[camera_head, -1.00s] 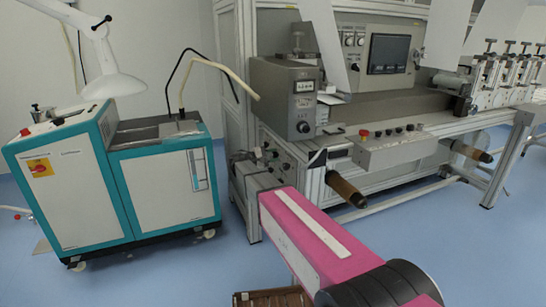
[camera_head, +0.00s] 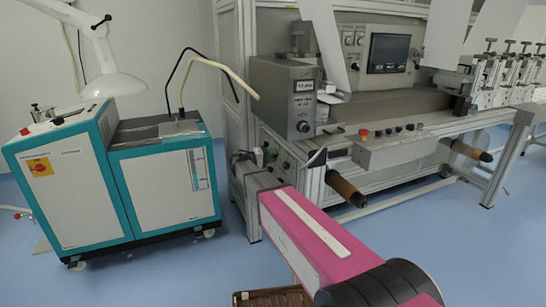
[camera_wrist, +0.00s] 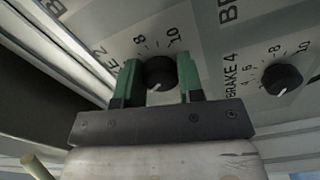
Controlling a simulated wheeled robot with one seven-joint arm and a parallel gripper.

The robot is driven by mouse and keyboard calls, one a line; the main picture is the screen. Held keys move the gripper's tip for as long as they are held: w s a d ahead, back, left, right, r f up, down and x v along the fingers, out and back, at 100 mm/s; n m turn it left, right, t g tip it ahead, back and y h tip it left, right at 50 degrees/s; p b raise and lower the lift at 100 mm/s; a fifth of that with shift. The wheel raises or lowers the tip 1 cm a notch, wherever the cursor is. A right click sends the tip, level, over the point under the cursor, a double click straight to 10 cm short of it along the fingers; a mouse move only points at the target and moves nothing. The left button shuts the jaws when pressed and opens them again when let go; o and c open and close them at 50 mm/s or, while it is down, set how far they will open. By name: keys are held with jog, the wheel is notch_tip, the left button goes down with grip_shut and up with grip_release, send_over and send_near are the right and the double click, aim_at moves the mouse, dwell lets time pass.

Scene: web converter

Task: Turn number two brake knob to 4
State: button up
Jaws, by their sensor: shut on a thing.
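The number two brake knob (camera_wrist: 159,71) is black and round, on a grey panel in the wrist view. The label above it is partly cut off, with "E 2" readable at the left and 8 and 10 around its upper side. A small white mark shows on the knob's lower edge; the numbers on that side are hidden behind my gripper. My gripper (camera_wrist: 158,66) has green fingers, one on each side of the knob, and is shut on it. In the head view my gripper and this knob are too small or covered to make out clearly.
The brake 4 knob (camera_wrist: 282,78) sits close to the right of my gripper, with its own scale. In the head view the converter (camera_head: 398,104) stands behind my arm, and a teal and white cabinet (camera_head: 165,190) is at the left. Blue floor lies between them.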

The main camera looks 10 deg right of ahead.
jog(key=shift+m, duration=0.4)
jog(key=o, duration=0.9)
jog(key=v, duration=1.1)
